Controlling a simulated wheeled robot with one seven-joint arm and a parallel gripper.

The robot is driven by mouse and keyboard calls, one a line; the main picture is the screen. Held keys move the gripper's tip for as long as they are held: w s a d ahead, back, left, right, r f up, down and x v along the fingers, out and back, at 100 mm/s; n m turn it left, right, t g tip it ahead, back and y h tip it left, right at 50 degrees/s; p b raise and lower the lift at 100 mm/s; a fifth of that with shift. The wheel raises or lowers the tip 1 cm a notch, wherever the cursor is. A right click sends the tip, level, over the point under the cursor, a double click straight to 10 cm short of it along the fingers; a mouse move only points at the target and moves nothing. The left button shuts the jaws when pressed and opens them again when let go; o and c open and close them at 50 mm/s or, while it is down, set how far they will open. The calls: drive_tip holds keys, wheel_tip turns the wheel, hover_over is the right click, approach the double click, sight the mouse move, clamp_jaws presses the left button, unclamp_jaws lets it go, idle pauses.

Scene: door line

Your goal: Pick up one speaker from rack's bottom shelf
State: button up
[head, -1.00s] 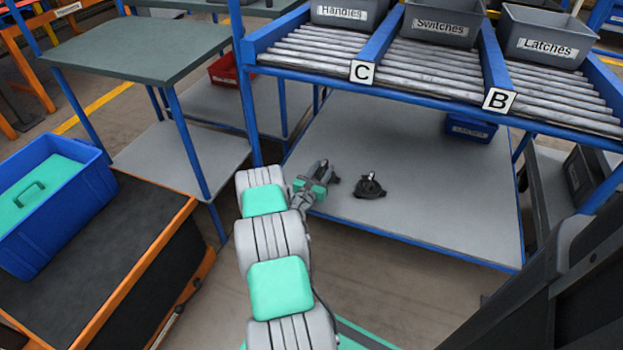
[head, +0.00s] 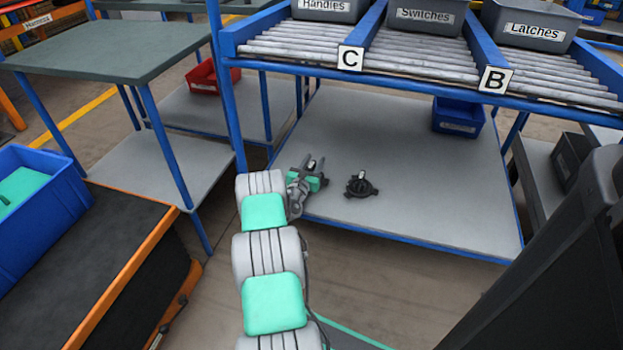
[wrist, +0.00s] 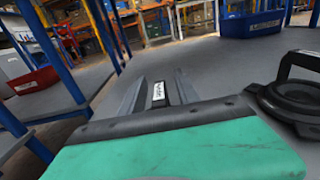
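A black round speaker (head: 361,186) with an upright bracket and pale label stands on the rack's grey bottom shelf (head: 420,190), near its front. It also shows at the right edge of the wrist view (wrist: 293,97). My gripper (head: 309,166) is low over the shelf's front left, left of that speaker. In the wrist view its two fingers (wrist: 159,88) are apart. A narrow dark upright part with a white label (wrist: 158,92) stands between them, seemingly another speaker's bracket; my gripper hides its base. I see gaps beside it, so no grip shows.
A blue bin (head: 458,117) stands at the back right of the shelf. Roller lanes (head: 350,50) with grey bins hang above it. A blue rack post (head: 226,100) rises close left of my arm. The shelf's middle and right are clear.

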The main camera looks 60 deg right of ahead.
clamp_jaws()
idle(1.4)
